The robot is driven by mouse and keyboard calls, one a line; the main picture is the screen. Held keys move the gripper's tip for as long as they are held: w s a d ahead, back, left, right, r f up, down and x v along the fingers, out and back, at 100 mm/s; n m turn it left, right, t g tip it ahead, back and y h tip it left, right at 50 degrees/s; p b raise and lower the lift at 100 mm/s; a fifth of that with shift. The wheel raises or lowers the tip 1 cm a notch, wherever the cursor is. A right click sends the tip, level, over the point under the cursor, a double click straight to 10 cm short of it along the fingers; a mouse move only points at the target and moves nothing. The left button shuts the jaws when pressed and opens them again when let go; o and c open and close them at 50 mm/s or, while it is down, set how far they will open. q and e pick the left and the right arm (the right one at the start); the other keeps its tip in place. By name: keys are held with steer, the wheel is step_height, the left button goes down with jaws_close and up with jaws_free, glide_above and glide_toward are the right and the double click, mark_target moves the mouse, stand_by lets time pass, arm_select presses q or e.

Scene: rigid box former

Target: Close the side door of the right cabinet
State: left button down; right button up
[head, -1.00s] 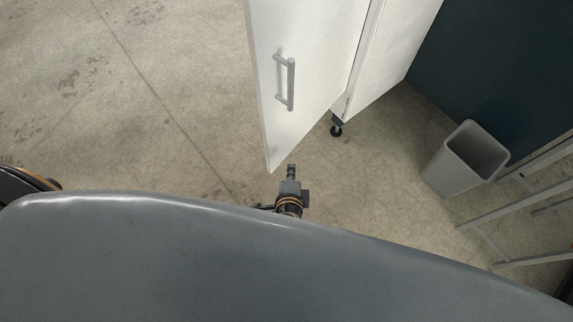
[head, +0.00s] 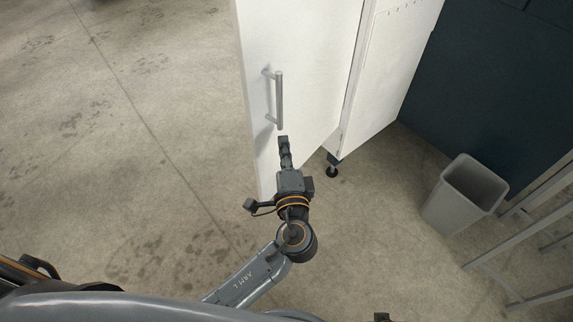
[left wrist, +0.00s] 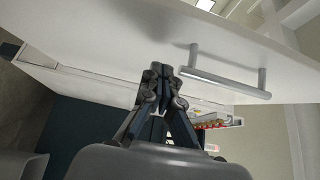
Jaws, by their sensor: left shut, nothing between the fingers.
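The white side door (head: 300,60) of the cabinet stands open, swung out from the white cabinet body (head: 395,80). It carries a grey bar handle (head: 279,100). My left gripper (head: 284,142) is shut and empty, just below the handle in the head view. In the left wrist view, the shut fingertips (left wrist: 161,74) show in front of the door (left wrist: 120,35), to the left of the handle (left wrist: 228,84). The fingers are not around the handle; I cannot tell whether they touch the door face. My right gripper is not in view.
A grey bin (head: 463,195) stands on the floor at the right, near a grey metal frame (head: 520,250) and a dark wall (head: 480,80). A cabinet caster (head: 332,171) shows below the body. The concrete floor (head: 130,130) left of the door is clear.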

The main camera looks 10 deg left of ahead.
mark_target(268, 127)
arm_select(q)
steer(key=shift+w+a, duration=0.25)
steer(key=shift+a, duration=0.35)
steer(key=shift+w+a, duration=0.3)
steer(key=shift+a, duration=0.3)
steer(key=shift+w+a, duration=0.25)
steer(key=shift+a, duration=0.35)
